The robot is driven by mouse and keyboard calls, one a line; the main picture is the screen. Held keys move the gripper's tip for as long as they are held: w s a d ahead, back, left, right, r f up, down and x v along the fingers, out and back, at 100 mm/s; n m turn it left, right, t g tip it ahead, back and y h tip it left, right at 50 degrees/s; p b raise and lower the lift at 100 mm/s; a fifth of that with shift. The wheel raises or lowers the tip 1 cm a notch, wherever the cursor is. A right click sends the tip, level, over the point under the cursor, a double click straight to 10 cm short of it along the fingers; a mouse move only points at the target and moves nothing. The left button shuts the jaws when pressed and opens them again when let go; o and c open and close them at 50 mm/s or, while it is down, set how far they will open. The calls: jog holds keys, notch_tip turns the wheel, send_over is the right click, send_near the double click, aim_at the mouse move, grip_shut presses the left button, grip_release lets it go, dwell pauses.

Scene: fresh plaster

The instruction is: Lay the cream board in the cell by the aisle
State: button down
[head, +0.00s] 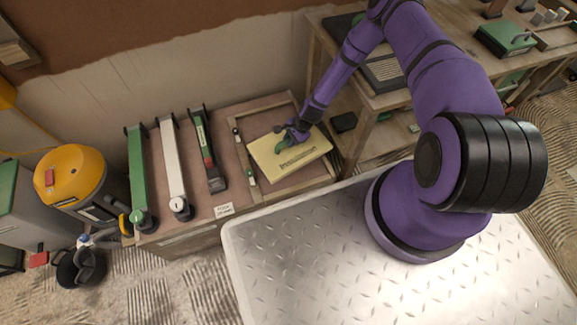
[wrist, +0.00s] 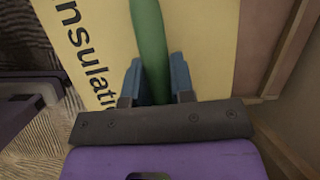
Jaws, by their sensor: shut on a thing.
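The cream board (head: 301,165), printed "Insulation" and fitted with a green handle, is over the wood-framed cell (head: 264,107) at the right end of the bench in the head view. My gripper (head: 290,141) is shut on the green handle. In the wrist view the gripper (wrist: 155,80) has its two blue fingers on either side of the handle (wrist: 149,30), with the cream board (wrist: 205,30) behind it. The cell's rim shows around the board. I cannot tell whether the board touches the cell floor or hangs just above it.
Left of the cell, a green (head: 138,175), a white (head: 173,165) and a dark green-and-black tool (head: 208,155) lie on the bench. A yellow vacuum (head: 72,175) stands at far left. A wooden shelf unit (head: 357,130) stands close on the cell's right.

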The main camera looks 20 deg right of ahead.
aim_at(299, 147)
jog(key=f+m, duration=0.1)
jog(key=f, duration=0.4)
jog(key=f+m+t, duration=0.1)
jog(key=f, duration=0.2)
jog(key=shift+s+a+f+m, duration=0.25)
jog(key=shift+s+a+m, duration=0.05)
jog(key=shift+a, duration=0.1)
jog(key=shift+f, duration=2.35)
jog(key=shift+f, duration=0.1)
jog(key=c, duration=1)
grip_release()
jog(key=v, duration=1.2)
jog(key=shift+s+a, duration=0.1)
jog(key=shift+a, duration=0.05)
jog(key=shift+r, duration=0.2)
